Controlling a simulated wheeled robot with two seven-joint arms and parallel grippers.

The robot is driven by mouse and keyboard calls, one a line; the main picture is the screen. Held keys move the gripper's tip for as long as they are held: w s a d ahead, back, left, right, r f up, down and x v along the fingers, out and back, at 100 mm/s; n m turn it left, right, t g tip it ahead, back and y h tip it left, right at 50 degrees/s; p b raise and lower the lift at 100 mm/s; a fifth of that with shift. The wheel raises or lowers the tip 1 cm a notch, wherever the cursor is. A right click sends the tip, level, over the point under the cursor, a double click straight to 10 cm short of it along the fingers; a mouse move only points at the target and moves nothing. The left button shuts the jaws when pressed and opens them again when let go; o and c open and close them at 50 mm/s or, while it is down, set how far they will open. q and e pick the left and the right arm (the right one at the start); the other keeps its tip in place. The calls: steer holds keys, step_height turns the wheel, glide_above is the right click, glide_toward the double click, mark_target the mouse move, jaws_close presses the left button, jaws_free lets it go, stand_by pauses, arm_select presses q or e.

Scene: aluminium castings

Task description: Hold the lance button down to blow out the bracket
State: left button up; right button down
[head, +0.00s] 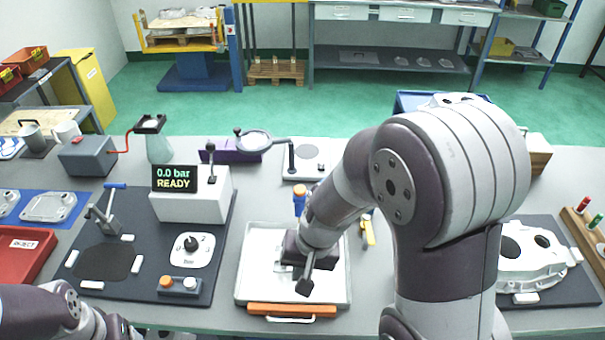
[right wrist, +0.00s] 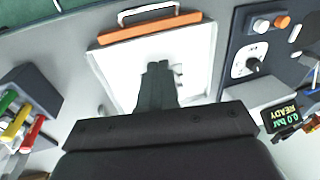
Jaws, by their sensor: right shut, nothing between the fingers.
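My right gripper (head: 305,286) is shut and empty, over the white tray (head: 262,290) with the orange-edged front. In the right wrist view its closed fingers (right wrist: 160,68) point at the tray floor. A small box with an orange and a pale button (head: 180,286) sits on the dark mat, left of the tray and apart from the gripper. I cannot tell which button is the lance's. An upright blue and orange item (head: 299,199) stands behind the tray, partly hidden by my arm. I cannot make out the bracket for certain. My left arm enters at lower left; its fingers are out of view.
The dark mat carries a display box (head: 190,207) reading 0.0 bar READY, a blue-handled clamp (head: 103,210) and a black knob on a white plate (head: 192,249). A white casting (head: 535,262) lies at right. Grey castings (head: 48,207) lie on a blue mat at left.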

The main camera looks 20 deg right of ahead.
steer(key=w+r+m+t+y+p, duration=0.2)
steer(key=w+r+m+t+p, duration=0.1)
steer(key=w+r+m+p, duration=0.7)
arm_select(q)
step_height(320, 180, up, 18)
steer(key=p, duration=0.3)
steer(key=shift+p, duration=0.35)
arm_select(e)
step_height(320, 180, up, 6)
steer(key=m+t+h, duration=0.1)
steer(key=m+t, duration=0.3)
steer(key=m, duration=0.5)
glide_above(302, 192)
steer(key=shift+r, duration=0.1)
arm_select(q)
steer(key=shift+a+f, duration=0.15)
arm_select(e)
step_height(302, 192, down, 9)
steer(key=b, duration=0.6)
steer(key=shift+r, duration=0.2)
arm_select(q)
step_height(302, 192, down, 7)
steer(key=shift+b, duration=0.4)
arm_select(e)
steer(key=shift+f, duration=0.1)
steer(key=shift+f, duration=0.1)
